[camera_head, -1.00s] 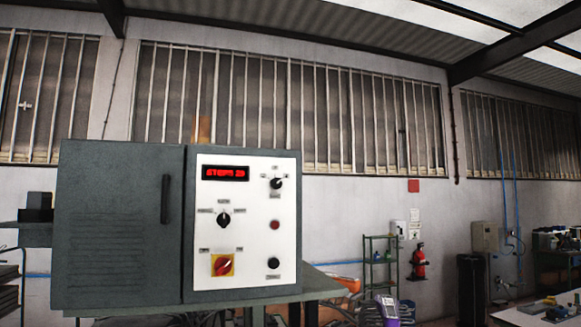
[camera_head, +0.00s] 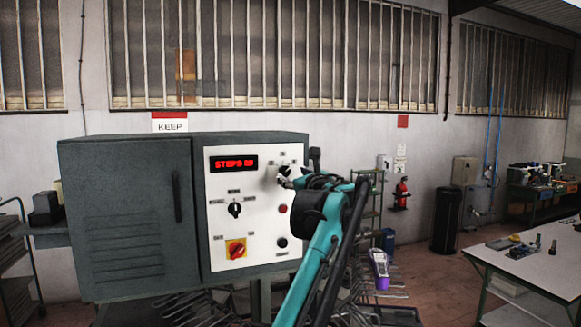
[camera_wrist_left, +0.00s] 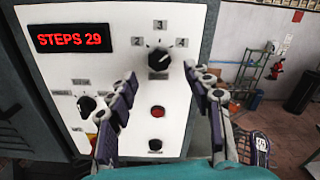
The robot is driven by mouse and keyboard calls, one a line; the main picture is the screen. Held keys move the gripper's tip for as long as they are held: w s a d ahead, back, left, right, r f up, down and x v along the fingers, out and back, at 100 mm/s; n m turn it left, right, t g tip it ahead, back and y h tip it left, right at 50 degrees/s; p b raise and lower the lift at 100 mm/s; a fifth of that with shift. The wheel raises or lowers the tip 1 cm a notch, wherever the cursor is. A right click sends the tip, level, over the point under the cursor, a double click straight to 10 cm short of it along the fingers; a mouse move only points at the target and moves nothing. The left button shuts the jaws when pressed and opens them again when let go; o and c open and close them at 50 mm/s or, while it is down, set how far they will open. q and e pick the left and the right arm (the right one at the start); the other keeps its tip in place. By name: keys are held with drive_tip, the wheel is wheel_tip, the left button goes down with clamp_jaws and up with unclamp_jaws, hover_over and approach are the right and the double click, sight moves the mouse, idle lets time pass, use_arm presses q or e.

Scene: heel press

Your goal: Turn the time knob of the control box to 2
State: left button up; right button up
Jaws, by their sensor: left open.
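The grey control box (camera_head: 125,215) has a white front panel (camera_head: 220,210) with a red display reading STEPS 29. The time knob (camera_wrist_left: 159,58) is the black knob at the panel's upper right, with marks 2, 3 and 4 around it in the left wrist view. Its exact pointer direction is hard to read. My left gripper (camera_head: 288,176) is in front of this knob and largely hides it in the head view. In the left wrist view my left gripper (camera_wrist_left: 160,78) is open, fingers spread either side below the knob, with nothing between them. My right gripper is out of view.
The panel also has a selector knob (camera_head: 235,209), a red button (camera_head: 283,209), a black button (camera_head: 282,243) and a red-and-yellow switch (camera_head: 236,249). A table (camera_head: 530,265) stands at the right.

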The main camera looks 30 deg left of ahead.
sight(286, 171)
use_arm(q)
drive_tip(key=p+x, duration=0.1)
drive_tip(key=x, duration=0.4)
drive_tip(key=shift+a, duration=0.25)
drive_tip(key=shift+d, duration=0.1)
drive_tip(key=c, duration=1.2)
